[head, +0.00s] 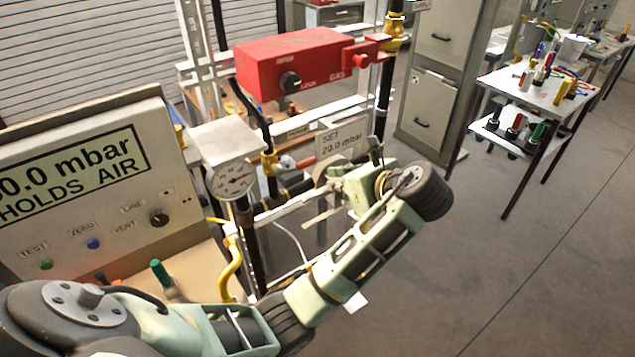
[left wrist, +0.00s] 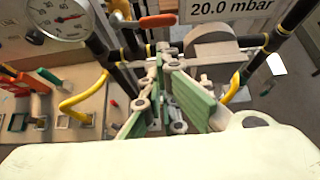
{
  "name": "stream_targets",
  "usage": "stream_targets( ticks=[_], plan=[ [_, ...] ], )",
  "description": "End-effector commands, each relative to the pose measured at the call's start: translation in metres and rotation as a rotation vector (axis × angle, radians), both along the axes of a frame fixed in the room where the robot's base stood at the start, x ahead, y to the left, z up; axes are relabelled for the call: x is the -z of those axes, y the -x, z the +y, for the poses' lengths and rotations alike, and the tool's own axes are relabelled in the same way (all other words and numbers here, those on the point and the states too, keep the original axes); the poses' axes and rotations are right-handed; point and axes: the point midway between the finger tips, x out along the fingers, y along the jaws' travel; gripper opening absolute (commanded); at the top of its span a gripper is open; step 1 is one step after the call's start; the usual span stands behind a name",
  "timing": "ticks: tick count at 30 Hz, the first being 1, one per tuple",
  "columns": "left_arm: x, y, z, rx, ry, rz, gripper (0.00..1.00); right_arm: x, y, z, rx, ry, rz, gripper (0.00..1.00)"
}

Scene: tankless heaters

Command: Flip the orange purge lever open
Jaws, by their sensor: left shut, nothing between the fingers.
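The orange purge lever (left wrist: 157,20) shows at the top of the left wrist view, lying roughly sideways just beyond my fingertips. In the head view a small orange piece of it (head: 306,162) shows beside the brass fitting on the pipework. My left gripper (head: 322,200) is in front of and below it, partly hidden by my own wrist. In the left wrist view its green-padded fingers (left wrist: 159,64) are shut and empty, with a gap in the picture between the tips and the lever. I cannot tell whether they touch it. My right gripper is not in view.
A round pressure gauge (head: 234,180) and dark pipes stand left of the lever. A red gas box (head: 305,65) is above. A plate reading 20.0 mbar (head: 343,138) is close to the right. A yellow hose (head: 230,268) hangs below. Open floor lies to the right.

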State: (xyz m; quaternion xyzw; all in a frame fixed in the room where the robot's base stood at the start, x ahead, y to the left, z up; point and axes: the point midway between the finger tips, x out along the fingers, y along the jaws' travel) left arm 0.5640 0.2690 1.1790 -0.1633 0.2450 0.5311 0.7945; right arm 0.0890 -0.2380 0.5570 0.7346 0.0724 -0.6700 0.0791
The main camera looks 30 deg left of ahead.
Motion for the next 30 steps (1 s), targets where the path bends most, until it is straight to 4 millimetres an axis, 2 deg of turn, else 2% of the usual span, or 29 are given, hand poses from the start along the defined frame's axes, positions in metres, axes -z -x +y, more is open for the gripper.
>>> stream_targets(
  ticks=[5,18,30],
  plan=[
    [0.008,-0.004,0.013,-0.002,-0.002,0.004,0.00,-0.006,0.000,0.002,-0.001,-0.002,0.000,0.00],
    [0.049,-0.027,0.068,-0.001,-0.001,0.003,0.00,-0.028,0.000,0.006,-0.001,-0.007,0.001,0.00],
    [0.057,-0.032,0.077,0.000,0.001,0.000,0.00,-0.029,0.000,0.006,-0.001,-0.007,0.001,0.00]
  ],
)
